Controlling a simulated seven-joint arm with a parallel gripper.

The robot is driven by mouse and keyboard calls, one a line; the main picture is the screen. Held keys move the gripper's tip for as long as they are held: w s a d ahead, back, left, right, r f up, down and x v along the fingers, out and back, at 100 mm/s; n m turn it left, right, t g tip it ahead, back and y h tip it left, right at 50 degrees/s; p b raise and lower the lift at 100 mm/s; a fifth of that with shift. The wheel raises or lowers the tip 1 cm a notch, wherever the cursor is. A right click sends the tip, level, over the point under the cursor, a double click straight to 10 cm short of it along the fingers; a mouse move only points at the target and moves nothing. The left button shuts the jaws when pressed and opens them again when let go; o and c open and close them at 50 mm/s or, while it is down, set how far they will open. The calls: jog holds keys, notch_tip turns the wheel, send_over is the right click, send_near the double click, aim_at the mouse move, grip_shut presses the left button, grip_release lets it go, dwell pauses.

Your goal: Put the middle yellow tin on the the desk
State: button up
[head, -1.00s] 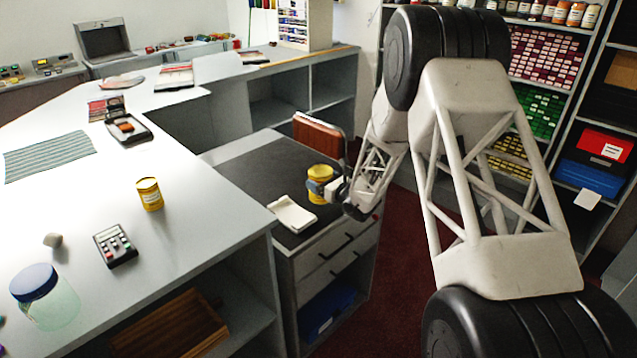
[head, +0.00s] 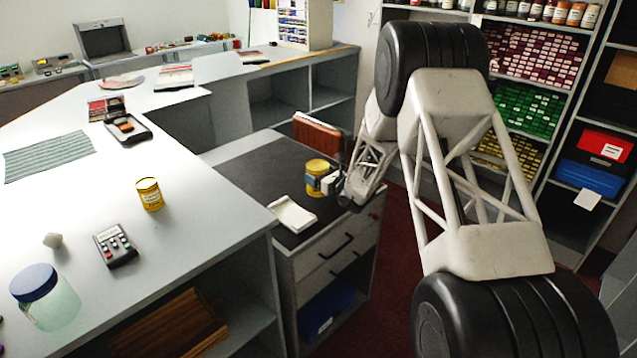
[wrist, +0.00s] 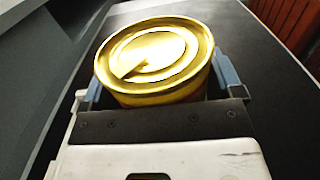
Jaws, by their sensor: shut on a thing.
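A yellow tin (head: 316,174) is between the fingers of my gripper (head: 318,184), over the dark top of the low desk (head: 258,170). In the wrist view the tin (wrist: 160,55) shows its round gold lid, and the blue fingers of my gripper (wrist: 158,85) press on its two sides. The tin looks upright. I cannot tell whether its base touches the dark top. Another yellow tin (head: 149,194) stands upright on the white counter at the left, apart from my gripper.
The white counter (head: 195,235) carries a calculator (head: 115,246) and a jar (head: 45,297). The dark top's far left part is clear.

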jog(key=shift+f, duration=1.55)
jog(key=shift+f, duration=0.1)
jog(key=o, duration=1.1)
jog(key=shift+v, duration=0.95)
jog(key=v, duration=1)
jog(key=shift+s, duration=0.1)
jog(key=shift+r, duration=0.2)
